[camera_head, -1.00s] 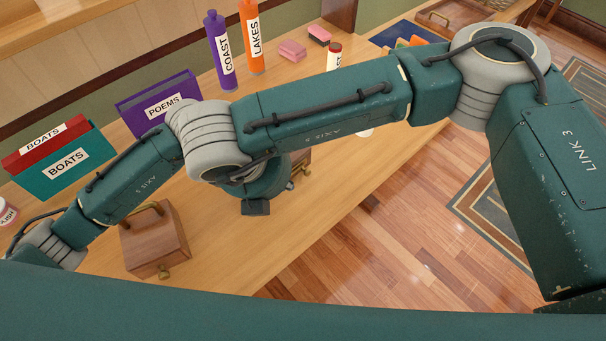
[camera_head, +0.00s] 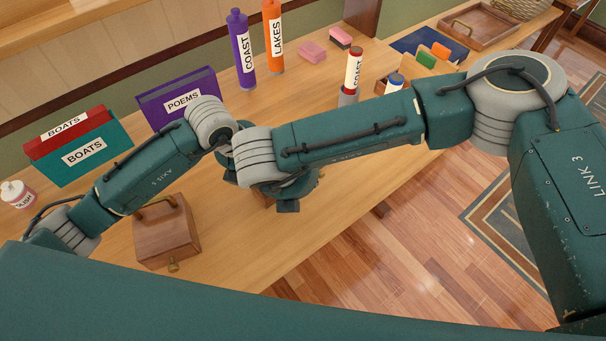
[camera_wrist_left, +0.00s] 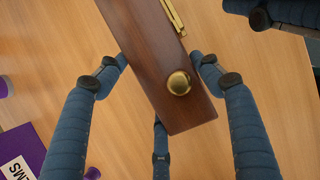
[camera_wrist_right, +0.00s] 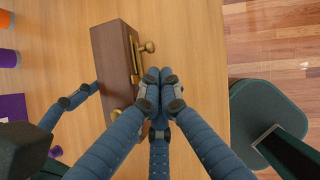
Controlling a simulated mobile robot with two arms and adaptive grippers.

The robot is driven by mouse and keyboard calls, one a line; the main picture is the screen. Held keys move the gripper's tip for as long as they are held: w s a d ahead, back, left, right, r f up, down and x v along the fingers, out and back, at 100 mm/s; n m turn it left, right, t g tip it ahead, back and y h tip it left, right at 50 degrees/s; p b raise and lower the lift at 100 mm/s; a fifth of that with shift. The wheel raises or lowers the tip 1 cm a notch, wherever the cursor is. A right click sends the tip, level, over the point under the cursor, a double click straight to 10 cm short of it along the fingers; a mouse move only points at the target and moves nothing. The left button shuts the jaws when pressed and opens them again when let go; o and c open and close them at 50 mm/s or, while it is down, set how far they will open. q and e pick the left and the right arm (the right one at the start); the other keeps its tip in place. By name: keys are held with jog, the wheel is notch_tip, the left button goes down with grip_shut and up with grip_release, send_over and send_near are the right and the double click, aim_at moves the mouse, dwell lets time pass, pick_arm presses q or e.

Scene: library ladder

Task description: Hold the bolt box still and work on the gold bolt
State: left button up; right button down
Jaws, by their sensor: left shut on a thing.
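The bolt box is a dark wooden block in the left wrist view (camera_wrist_left: 140,35), with a round gold knob (camera_wrist_left: 179,83) and a gold bar (camera_wrist_left: 173,15). My left gripper (camera_wrist_left: 160,68) has its fingers on both long sides of it. In the right wrist view the box (camera_wrist_right: 108,60) stands upright on the table, with the gold bolt (camera_wrist_right: 134,58) on its right-hand face. My right gripper (camera_wrist_right: 159,82) is beside that face, fingertips together, apart from the bolt's upper knob. In the head view my arms cover most of the box and both grippers.
Another wooden box with a brass handle (camera_head: 165,240) stands at the near left. BOATS (camera_head: 80,155) and POEMS (camera_head: 165,100) binders and tall COAST (camera_head: 241,50) and LAKES (camera_head: 273,35) bottles line the back. Free tabletop (camera_head: 270,250) lies in front.

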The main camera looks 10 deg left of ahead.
jog(key=x, duration=0.3)
jog(key=w+x, duration=0.1)
jog(key=x, duration=0.1)
jog(key=shift+d+r, duration=0.2)
jog(key=shift+w+d, duration=0.65)
jog(key=shift+w, duration=0.05)
jog(key=shift+s+a+r, duration=0.25)
jog(key=shift+s+r, duration=0.1)
jog(key=shift+s, duration=0.05)
jog(key=v, duration=1.3)
jog(key=shift+s+f, duration=0.25)
jog(key=shift+s, duration=0.05)
